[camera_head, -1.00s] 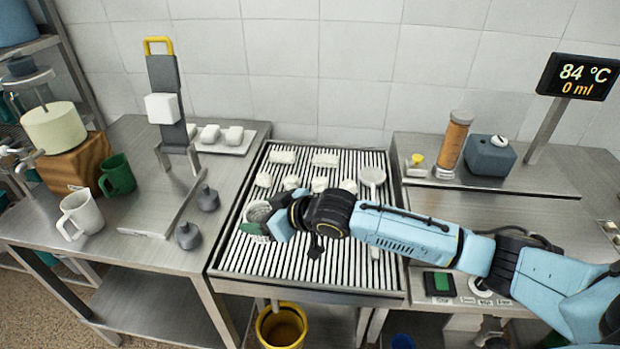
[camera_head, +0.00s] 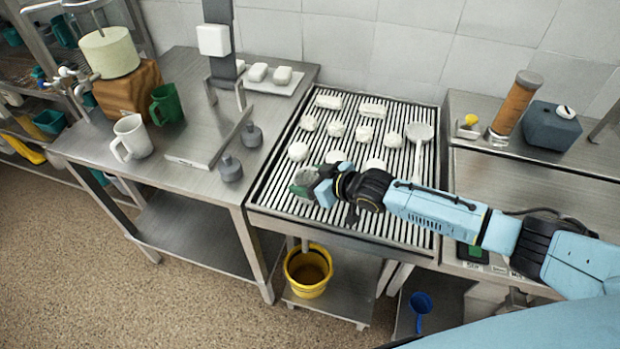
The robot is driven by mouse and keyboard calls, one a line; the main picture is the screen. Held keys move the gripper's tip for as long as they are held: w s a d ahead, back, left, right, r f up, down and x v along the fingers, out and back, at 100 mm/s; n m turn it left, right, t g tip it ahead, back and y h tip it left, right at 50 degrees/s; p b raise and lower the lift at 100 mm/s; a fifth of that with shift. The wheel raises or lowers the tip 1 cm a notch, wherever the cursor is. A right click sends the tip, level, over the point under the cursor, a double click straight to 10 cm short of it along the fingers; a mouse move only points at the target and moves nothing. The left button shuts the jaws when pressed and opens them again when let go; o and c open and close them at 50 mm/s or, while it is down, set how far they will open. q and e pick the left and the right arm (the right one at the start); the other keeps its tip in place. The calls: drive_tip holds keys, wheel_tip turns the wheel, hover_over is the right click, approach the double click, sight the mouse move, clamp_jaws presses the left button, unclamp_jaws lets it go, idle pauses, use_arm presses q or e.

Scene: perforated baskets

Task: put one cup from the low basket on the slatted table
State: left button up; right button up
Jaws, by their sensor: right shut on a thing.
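The slatted table (camera_head: 268,196) is in the middle of the head view, a metal frame with pale slats over dark gaps. My right gripper (camera_head: 312,186) is above its front left part, with the arm coming in from the right. It is shut on a small grey and green thing (camera_head: 303,178), apparently a cup. The gripper hides part of it, and I cannot tell whether it touches the slats. A white mug (camera_head: 132,137) and a green mug (camera_head: 166,103) stand on the left table. I cannot make out the low basket for certain. My left gripper is not in view.
Several white lumps (camera_head: 336,130) and a pale ladle-like tool (camera_head: 420,134) lie on the slats. Two grey weights (camera_head: 231,168) stand on the left table. A yellow bucket (camera_head: 308,272) is below the slatted table's front. A rack (camera_head: 20,62) with tubs and cups is at far left.

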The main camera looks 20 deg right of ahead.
drive_tip(key=shift+f, duration=0.1)
drive_tip(key=o, duration=0.9)
drive_tip(key=shift+o, duration=0.2)
drive_tip(key=shift+r, duration=0.25)
drive_tip(key=shift+s+d, duration=0.2)
drive_tip(key=shift+s, duration=0.1)
drive_tip(key=p+v, duration=0.1)
drive_tip(key=v, duration=1)
